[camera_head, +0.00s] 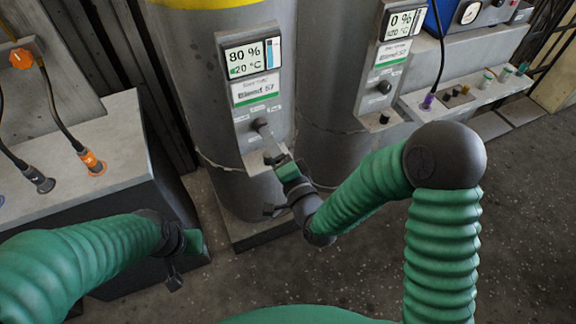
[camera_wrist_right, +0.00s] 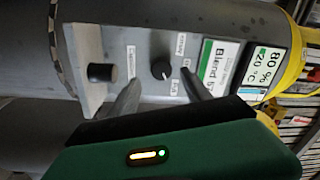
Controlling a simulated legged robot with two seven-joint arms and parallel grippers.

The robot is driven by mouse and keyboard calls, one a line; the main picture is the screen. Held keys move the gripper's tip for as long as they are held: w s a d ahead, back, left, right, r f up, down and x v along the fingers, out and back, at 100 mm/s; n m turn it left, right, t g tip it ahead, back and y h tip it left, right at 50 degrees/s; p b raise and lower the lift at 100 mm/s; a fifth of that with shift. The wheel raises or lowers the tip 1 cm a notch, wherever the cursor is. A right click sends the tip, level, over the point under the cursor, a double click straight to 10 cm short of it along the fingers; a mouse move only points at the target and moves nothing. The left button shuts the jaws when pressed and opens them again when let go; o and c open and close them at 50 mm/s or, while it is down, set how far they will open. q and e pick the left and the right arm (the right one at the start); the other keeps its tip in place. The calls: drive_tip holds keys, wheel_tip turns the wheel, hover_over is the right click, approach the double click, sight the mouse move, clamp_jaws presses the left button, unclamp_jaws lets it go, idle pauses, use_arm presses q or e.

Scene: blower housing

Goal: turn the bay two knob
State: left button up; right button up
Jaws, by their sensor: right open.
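A control panel (camera_head: 250,110) on the left grey tank reads 80 % and 20 °C, with a "Blend 57" label. A dark round knob (camera_wrist_right: 161,68) sits on it below the label, and a second black knob (camera_wrist_right: 102,73) sits lower down. My right gripper (camera_wrist_right: 160,77) is open, with one finger on each side of the upper knob in the wrist view; I cannot tell whether they touch it. In the head view the right gripper (camera_head: 270,145) is at this panel and partly hides it. My left gripper (camera_head: 174,262) hangs low at the left; its fingers are unclear.
A second tank's panel (camera_head: 386,60) reads 0 % and carries its own knobs (camera_head: 384,87). A grey bench (camera_head: 120,140) with an orange knob and cable plugs stands at the left. A ledge (camera_head: 465,105) with plugs is at the right. The floor (camera_head: 350,270) in front is clear.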

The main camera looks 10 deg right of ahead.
drive_tip(key=p+v, duration=1.1)
drive_tip(key=v, duration=0.1)
drive_tip(key=shift+s+d, duration=0.25)
drive_tip(key=shift+s, duration=0.15)
drive_tip(key=shift+a, duration=0.15)
